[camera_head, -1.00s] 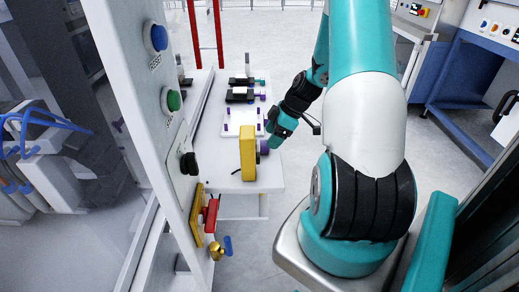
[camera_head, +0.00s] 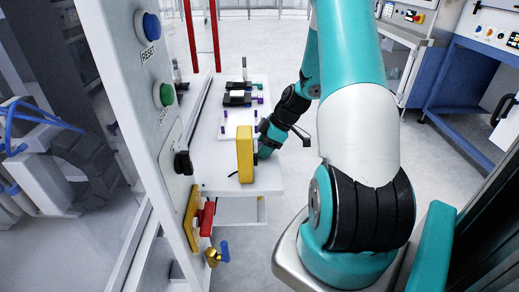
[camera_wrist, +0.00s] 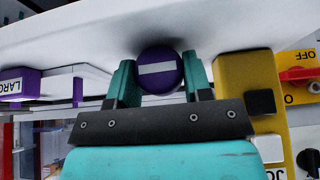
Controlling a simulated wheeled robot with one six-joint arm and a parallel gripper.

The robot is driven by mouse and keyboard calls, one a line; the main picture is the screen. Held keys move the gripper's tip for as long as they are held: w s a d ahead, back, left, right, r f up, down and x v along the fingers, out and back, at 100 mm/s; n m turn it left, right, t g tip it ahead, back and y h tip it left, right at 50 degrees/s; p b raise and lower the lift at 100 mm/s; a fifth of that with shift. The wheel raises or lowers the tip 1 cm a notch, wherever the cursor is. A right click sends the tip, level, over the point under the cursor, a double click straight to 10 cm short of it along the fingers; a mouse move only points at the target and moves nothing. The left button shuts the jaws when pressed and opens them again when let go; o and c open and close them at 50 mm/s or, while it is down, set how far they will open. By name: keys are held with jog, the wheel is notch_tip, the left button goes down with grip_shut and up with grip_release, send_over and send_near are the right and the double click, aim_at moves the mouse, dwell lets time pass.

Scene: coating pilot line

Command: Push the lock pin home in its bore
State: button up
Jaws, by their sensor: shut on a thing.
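In the wrist view my gripper (camera_wrist: 160,78) is shut on a purple round piece (camera_wrist: 161,71) with a white bar across its face. A teal finger sits on each side of it. I take this piece for the head of the lock pin, but its shaft is hidden. It is at the edge of a white surface, and I cannot make out the bore or how deep the pin sits. In the head view my gripper (camera_head: 264,150) is at the right of an upright yellow box (camera_head: 245,158), which partly hides it. The purple piece is not distinguishable there.
The yellow box stands near the front of a white bench (camera_head: 222,182). Black and purple parts (camera_head: 238,99) lie farther back. A white cabinet with buttons (camera_head: 164,95), a red switch (camera_head: 207,218) and a brass valve (camera_head: 212,257) stands at the left. Open floor lies behind.

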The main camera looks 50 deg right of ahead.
jog(key=shift+r, duration=0.1)
jog(key=shift+r+p, duration=2.2)
jog(key=shift+r, duration=0.75)
